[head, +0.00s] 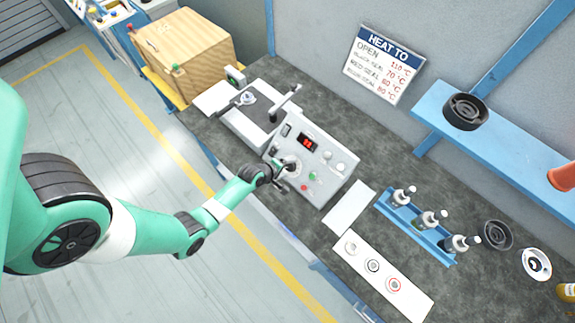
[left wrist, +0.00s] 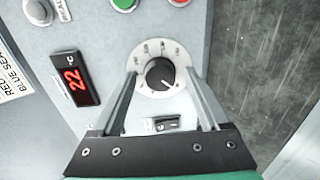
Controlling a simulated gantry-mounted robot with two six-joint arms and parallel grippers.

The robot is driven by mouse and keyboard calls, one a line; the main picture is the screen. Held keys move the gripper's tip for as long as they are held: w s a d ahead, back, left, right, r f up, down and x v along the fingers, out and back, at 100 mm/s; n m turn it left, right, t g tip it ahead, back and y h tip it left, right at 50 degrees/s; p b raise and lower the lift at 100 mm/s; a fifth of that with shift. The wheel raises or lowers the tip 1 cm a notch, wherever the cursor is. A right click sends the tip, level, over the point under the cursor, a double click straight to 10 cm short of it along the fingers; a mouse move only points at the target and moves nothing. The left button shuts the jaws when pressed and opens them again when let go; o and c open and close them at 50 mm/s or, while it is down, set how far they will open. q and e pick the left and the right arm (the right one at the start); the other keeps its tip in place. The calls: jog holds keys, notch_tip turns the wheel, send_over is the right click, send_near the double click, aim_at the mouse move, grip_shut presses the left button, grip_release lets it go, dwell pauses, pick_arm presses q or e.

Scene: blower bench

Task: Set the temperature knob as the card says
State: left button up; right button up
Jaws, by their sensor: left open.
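The temperature knob (left wrist: 160,74) is black on a round white dial (left wrist: 148,88) with markings partly too small to read. A white line on the knob points to the lower right in the left wrist view. My left gripper (left wrist: 160,71) is open, with one finger on each side of the knob; contact cannot be told. In the head view my left gripper (head: 281,176) is at the front of the control box (head: 325,172) and partly hides the knob. The red display (left wrist: 75,78) reads about 22. The card (head: 384,64) is headed "HEAT TO" and lists open and coloured seals with temperatures.
A rocker switch (left wrist: 166,124) sits just below the knob. Green (left wrist: 124,3) and red (left wrist: 177,3) buttons are on the same panel. A blue rack (head: 415,228) with bottles and a white strip (head: 382,278) with ringed discs lie to the right. A wooden box (head: 187,55) stands at back left.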

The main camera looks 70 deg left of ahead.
pick_arm(q)
jog(key=shift+w+f, duration=0.1)
grip_shut()
dwell(0.4)
jog(key=shift+m, duration=0.4)
jog(key=m, duration=0.5)
jog(key=shift+m, duration=0.3)
jog(key=m, duration=0.6)
jog(key=shift+m+y, duration=0.3)
grip_release()
